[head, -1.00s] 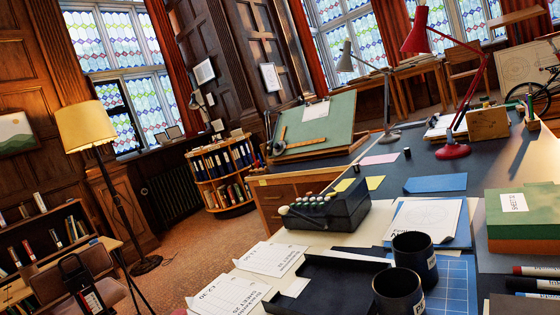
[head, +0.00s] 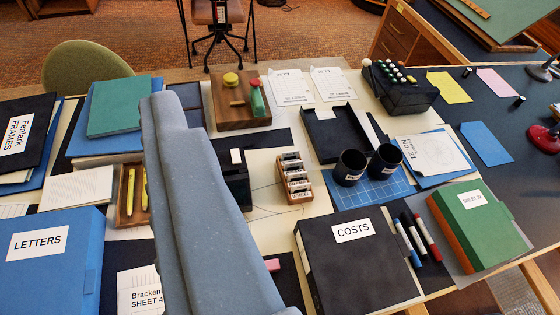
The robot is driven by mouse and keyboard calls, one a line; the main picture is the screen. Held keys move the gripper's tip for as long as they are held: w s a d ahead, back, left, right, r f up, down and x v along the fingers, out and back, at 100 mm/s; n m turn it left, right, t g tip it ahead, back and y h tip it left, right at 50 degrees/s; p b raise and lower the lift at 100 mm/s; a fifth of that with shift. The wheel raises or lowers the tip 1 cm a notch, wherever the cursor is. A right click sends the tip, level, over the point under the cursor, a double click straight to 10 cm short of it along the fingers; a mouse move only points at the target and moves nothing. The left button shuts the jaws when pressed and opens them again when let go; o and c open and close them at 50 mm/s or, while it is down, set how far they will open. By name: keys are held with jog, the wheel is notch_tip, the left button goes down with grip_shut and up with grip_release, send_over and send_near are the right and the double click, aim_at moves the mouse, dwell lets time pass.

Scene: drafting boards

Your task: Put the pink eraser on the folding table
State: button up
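A small pink block that looks like the pink eraser (head: 272,265) lies on a dark surface near the bottom middle of the head view. It shows just right of a large blue-grey shape that looks like part of my own arm, which hides some of the desk around it. My gripper does not show, so I cannot see its fingers or anything in them. I cannot make out the folding table for sure in this view.
A black COSTS box (head: 358,258) stands right of the pink block. A blue LETTERS box (head: 55,262) stands at the left. A stamp rack (head: 295,180), two dark mugs (head: 351,166) and a black tray (head: 322,140) crowd the middle. A swivel chair (head: 217,42) stands beyond the desk.

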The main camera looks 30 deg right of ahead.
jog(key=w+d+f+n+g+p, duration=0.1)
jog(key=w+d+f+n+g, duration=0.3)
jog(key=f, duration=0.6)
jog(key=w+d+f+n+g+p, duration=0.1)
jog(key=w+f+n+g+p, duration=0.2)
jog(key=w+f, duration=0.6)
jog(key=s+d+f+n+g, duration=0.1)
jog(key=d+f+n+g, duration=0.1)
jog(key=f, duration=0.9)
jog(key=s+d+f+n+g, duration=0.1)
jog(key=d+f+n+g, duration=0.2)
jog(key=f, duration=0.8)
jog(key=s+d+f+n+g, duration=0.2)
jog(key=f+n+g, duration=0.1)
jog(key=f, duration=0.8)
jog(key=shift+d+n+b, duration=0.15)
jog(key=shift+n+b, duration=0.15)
jog(key=shift+b, duration=0.05)
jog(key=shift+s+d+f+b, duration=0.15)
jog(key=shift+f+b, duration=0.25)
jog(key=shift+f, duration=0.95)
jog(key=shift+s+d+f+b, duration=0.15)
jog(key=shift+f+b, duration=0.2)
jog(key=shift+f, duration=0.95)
